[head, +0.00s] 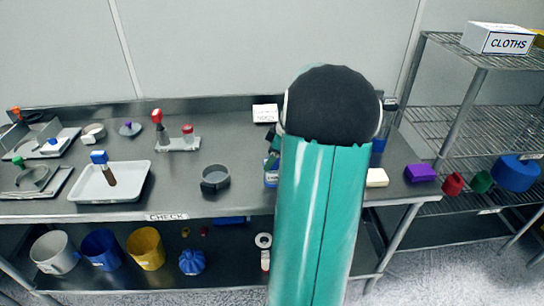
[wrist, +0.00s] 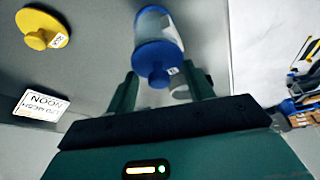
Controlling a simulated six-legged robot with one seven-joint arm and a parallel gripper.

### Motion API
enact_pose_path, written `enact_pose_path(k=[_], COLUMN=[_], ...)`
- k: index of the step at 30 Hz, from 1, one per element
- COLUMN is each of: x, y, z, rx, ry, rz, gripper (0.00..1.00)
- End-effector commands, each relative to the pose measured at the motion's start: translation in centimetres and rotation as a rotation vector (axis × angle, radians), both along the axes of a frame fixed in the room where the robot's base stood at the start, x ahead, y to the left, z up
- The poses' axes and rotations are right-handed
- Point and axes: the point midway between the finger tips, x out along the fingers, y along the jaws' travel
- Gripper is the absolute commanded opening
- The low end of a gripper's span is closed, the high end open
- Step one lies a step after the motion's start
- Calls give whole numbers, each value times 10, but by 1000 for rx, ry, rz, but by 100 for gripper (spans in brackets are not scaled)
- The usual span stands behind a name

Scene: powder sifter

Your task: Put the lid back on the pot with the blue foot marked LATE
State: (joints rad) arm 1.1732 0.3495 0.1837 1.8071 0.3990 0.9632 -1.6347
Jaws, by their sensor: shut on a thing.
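In the wrist view, my gripper (wrist: 163,88) has its two dark green fingers on either side of the knob of a blue lid (wrist: 158,54). A pale grey, pot-like cylinder (wrist: 153,22) shows directly beyond the lid. I cannot tell whether lid and cylinder touch. In the head view, my arm hides most of the gripper. A small pot with a blue foot and a label (head: 271,179) shows partly at the arm's left edge. I cannot read LATE on it.
A yellow lid (wrist: 46,30) and a NOON card (wrist: 38,105) are near the gripper. A wire shelf (head: 440,120) stands at the right.

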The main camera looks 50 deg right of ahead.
Motion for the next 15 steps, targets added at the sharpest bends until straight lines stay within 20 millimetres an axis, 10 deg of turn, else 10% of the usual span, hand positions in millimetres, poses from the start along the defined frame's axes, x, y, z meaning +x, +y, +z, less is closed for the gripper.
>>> enact_pose_path(k=[12, 13, 15], x=[0, 0, 0], y=[0, 0, 0], z=[0, 0, 0], rx=[0, 0, 0], ry=[0, 0, 0], rz=[0, 0, 0], gripper=[31, 56, 70])
